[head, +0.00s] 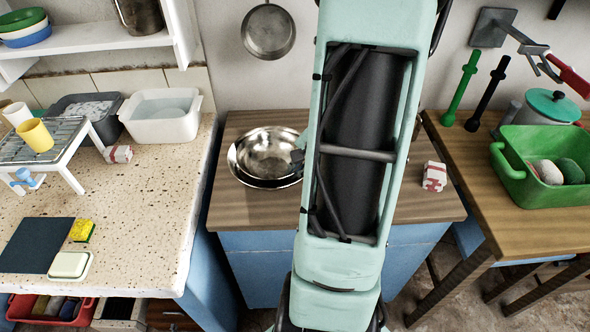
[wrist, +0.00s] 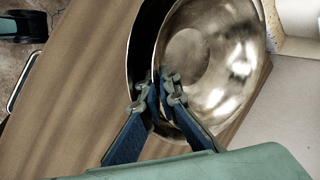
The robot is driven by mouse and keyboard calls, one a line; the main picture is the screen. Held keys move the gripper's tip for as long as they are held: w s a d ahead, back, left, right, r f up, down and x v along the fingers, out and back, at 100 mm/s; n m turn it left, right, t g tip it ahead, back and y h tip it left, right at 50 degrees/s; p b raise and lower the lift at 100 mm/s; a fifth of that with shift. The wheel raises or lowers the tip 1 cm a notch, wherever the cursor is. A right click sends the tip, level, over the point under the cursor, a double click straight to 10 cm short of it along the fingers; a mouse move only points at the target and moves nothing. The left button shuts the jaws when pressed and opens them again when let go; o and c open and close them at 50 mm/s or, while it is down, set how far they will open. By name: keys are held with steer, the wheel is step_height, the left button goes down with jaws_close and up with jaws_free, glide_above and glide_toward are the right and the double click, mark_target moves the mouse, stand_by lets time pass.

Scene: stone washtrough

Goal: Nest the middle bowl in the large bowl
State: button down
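The middle bowl (wrist: 222,85), shiny metal, lies over the large bowl (wrist: 141,45), whose dark inner wall and rim show to its left in the wrist view. In the head view the middle bowl (head: 268,150) covers most of the large bowl (head: 247,178), leaving a dark crescent at the lower left. My gripper (wrist: 161,83) has one finger on each side of the middle bowl's rim and looks closed on it. Its tips are over the large bowl's opening. I cannot tell whether the middle bowl touches the large bowl's bottom. My arm hides much of the gripper in the head view.
The bowls are on a wooden counter (head: 237,208). A red-and-white packet (head: 434,177) lies at its right end. A pan (head: 268,31) hangs on the wall behind. A speckled stone counter (head: 140,205) is on the left, and a green basin (head: 510,172) on the right table.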

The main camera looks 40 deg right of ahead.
steer(key=c, duration=2.1)
jaws_free()
steer(key=shift+o, duration=0.7)
steer(key=o, duration=0.3)
steer(key=shift+o, duration=0.2)
steer(key=shift+r+p, duration=2.4)
steer(key=shift+r, duration=1.1)
